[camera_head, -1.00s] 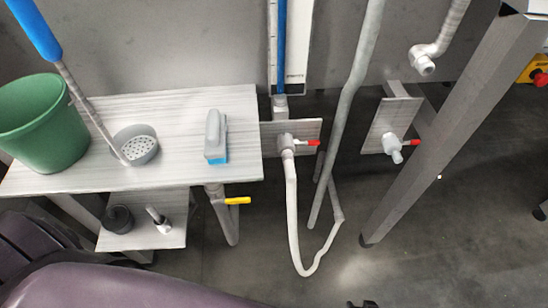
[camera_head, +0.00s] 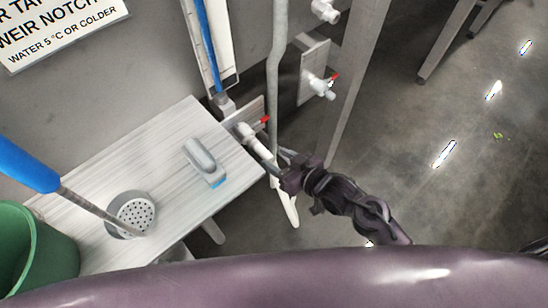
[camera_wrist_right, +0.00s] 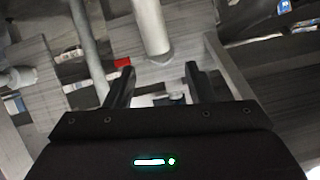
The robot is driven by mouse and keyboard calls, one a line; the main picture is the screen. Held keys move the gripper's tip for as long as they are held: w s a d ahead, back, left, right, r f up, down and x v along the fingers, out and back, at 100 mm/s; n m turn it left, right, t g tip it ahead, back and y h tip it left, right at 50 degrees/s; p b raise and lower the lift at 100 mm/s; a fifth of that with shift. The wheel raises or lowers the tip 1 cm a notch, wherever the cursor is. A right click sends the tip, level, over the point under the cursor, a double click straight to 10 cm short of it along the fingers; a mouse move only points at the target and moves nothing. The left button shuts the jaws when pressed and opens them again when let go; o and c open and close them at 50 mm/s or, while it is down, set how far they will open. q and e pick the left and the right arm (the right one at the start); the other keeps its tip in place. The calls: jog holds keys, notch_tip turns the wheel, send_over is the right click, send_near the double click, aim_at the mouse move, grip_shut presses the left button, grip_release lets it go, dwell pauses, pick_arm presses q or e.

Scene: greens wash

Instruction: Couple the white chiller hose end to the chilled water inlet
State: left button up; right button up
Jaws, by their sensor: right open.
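My right gripper (camera_head: 277,163) is open beside the hose's upper part, just below that fitting. In the right wrist view a white tube (camera_wrist_right: 150,28) comes down ahead of the two open fingers (camera_wrist_right: 160,76); I cannot tell whether they touch it. A second white valve (camera_head: 321,86) with a red lever is on another plate further right. Which fitting is the chilled water inlet is unclear. My left gripper is not in view.
A green bucket (camera_head: 35,250) is at the lower left. A grey upright pipe (camera_head: 276,75) and a metal post (camera_head: 355,80) stand close to my right gripper.

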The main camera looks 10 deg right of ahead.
aim_at(271, 161)
jog(key=shift+w+f, duration=0.1)
jog(key=shift+w, duration=0.15)
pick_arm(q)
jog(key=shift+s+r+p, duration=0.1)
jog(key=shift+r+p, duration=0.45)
pick_arm(e)
jog(key=x, duration=0.7)
jog(key=shift+a, duration=0.25)
grip_shut()
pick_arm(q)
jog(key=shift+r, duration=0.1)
pick_arm(e)
jog(key=shift+d, duration=0.1)
